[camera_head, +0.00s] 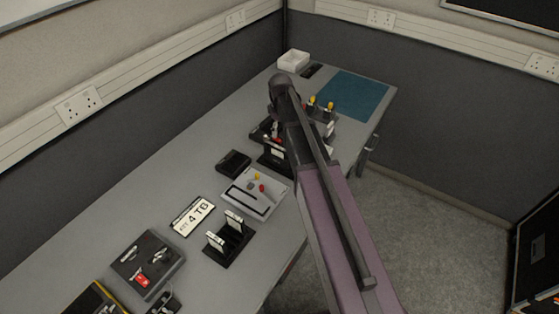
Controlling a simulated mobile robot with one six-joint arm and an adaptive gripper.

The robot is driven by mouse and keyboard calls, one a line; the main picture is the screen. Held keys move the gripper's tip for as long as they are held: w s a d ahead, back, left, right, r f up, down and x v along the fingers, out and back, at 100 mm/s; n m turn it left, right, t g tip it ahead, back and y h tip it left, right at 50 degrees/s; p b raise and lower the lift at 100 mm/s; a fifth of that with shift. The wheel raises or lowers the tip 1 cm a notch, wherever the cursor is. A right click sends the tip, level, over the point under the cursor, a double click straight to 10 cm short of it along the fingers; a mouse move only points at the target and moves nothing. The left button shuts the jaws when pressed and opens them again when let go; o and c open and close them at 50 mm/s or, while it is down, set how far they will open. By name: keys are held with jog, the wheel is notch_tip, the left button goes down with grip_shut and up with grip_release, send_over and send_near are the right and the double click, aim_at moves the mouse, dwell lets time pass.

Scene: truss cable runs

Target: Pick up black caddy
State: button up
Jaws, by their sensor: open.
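A black caddy (327,129) stands on the far half of the grey bench, near its front edge. Yellow-topped tools (320,104) stand up from it. My arm crosses in front and hides its left part. Just left of my arm is another dark item (268,155) with red and pale parts; my arm covers much of it, and I cannot tell whether it joins the caddy. My gripper itself does not show; only my arm links are visible.
The bench (150,190) also holds a white box (293,60), a teal mat (352,94), a small black box (234,162), a pale tray (255,192), a "4 TB" label card (193,216), a black stand (230,240) and a dark tool tray (147,264). Walls close off the back.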

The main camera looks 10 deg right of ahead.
aim_at(279, 156)
jog(key=shift+f+b, duration=4.1)
jog(key=shift+f, duration=0.1)
jog(key=f+b, duration=0.3)
jog(key=shift+s+a+f, duration=0.1)
jog(key=shift+s+a, duration=0.15)
jog(key=shift+a, duration=0.05)
jog(key=shift+f+b, duration=1)
jog(key=shift+b, duration=0.1)
grip_shut()
